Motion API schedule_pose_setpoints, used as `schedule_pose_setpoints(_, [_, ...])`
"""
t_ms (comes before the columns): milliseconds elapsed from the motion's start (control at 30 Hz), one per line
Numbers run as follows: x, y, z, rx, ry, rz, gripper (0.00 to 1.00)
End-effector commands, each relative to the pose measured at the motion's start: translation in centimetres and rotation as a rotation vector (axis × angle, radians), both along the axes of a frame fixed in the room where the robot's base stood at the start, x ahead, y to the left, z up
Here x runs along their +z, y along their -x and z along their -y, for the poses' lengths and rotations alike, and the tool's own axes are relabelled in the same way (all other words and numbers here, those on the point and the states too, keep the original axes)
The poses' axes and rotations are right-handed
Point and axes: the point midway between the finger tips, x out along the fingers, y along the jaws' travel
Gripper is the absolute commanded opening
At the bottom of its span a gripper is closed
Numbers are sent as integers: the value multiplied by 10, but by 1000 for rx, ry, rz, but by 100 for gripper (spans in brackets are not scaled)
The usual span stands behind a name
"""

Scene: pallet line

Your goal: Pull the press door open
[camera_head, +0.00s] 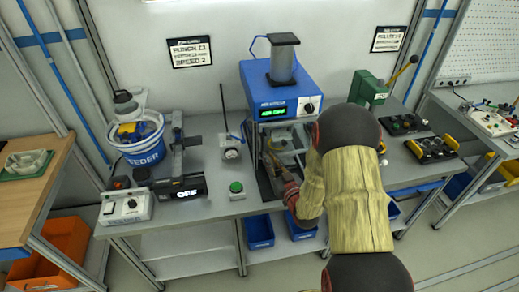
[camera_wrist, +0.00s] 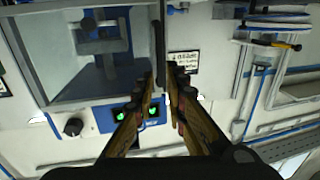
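The blue press (camera_head: 283,88) stands at the back middle of the bench, with a cylinder on top and a green-lit display. In the wrist view its door (camera_wrist: 100,60) is a grey see-through panel in a blue frame, and it looks closed. A dark upright handle bar (camera_wrist: 158,45) runs along the door's edge. My gripper (camera_head: 283,178) is low in front of the press, partly hidden by my arm in the head view. In the wrist view my fingers (camera_wrist: 160,75) are apart, with the handle's end between or just beyond their tips. Contact with the handle is unclear.

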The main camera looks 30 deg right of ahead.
Motion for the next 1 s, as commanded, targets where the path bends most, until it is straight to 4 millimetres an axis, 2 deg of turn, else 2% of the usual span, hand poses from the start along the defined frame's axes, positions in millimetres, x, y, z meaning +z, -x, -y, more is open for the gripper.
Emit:
schedule_pose_setpoints(167, [0,-9,1,2,-3,16,14])
schedule_pose_setpoints(400, [-1,-46,4,3,-3,14,14])
schedule_pose_setpoints(600, [-1,-69,6,1,-3,13,14])
schedule_pose_setpoints(1000, [0,-76,7,0,-3,13,13])
